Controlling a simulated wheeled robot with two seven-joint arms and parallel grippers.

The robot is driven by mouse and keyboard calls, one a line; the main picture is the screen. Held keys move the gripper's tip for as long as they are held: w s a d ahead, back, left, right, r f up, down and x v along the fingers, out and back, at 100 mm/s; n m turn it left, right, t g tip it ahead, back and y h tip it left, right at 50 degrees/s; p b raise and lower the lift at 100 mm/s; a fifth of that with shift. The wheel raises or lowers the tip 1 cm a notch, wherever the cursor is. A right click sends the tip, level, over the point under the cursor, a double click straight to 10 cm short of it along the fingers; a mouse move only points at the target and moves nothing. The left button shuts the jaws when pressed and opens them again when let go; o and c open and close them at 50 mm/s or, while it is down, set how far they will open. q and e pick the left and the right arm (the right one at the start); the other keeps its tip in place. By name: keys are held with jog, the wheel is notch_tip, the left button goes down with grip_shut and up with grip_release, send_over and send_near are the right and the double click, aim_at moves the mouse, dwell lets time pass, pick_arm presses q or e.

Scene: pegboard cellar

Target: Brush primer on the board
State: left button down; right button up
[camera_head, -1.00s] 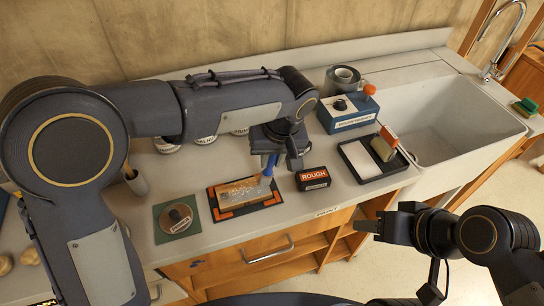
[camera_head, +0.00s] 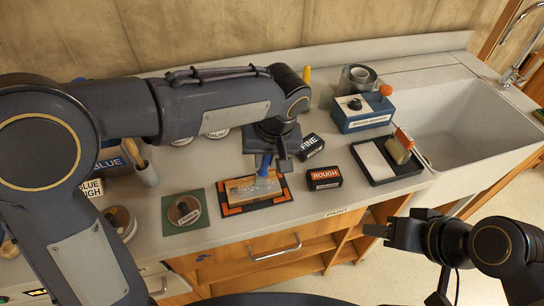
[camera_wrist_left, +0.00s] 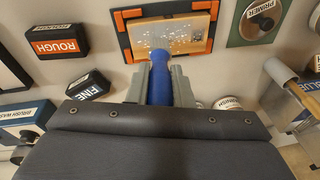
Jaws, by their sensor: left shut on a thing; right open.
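The wooden board (camera_head: 240,189) lies in a black mat with orange corners (camera_head: 283,196) on the counter, with whitish specks across its face. It also shows in the left wrist view (camera_wrist_left: 190,36). My left gripper (camera_head: 267,160) is shut on a blue-handled brush (camera_wrist_left: 160,80) and holds it upright over the board. The brush's lower end is at the board's right part in the head view; I cannot tell if it touches. A primer tin (camera_head: 184,210) stands on a green mat left of the board. My right gripper (camera_head: 377,236) is open and empty, in front of the counter.
A black ROUGH block (camera_head: 324,178) sits right of the board, with a FINE block (camera_head: 309,146) behind it. A blue brush washer (camera_head: 362,112), a black tray (camera_head: 412,170) and a sink (camera_head: 450,120) are further right.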

pick_arm(q)
jog(key=shift+s+a+b, duration=0.7)
jog(key=shift+s+a, duration=0.45)
jog(key=shift+a, duration=2.8)
jog(key=shift+w+d+r+p, duration=0.1)
jog(key=shift+w+d+p, duration=0.3)
jog(key=shift+d, duration=1.1)
jog(key=shift+w+d+f+p, duration=0.1)
jog(key=shift+w+d+p, duration=0.3)
jog(key=shift+d, duration=1.05)
jog(key=shift+w+d+r+p, duration=0.1)
jog(key=shift+w+d+p, duration=0.3)
jog(key=shift+d, duration=1.1)
jog(key=s+a+b, duration=0.2)
jog(key=a, duration=0.7)
jog(key=shift+s+a, duration=0.25)
jog(key=shift+s, duration=0.05)
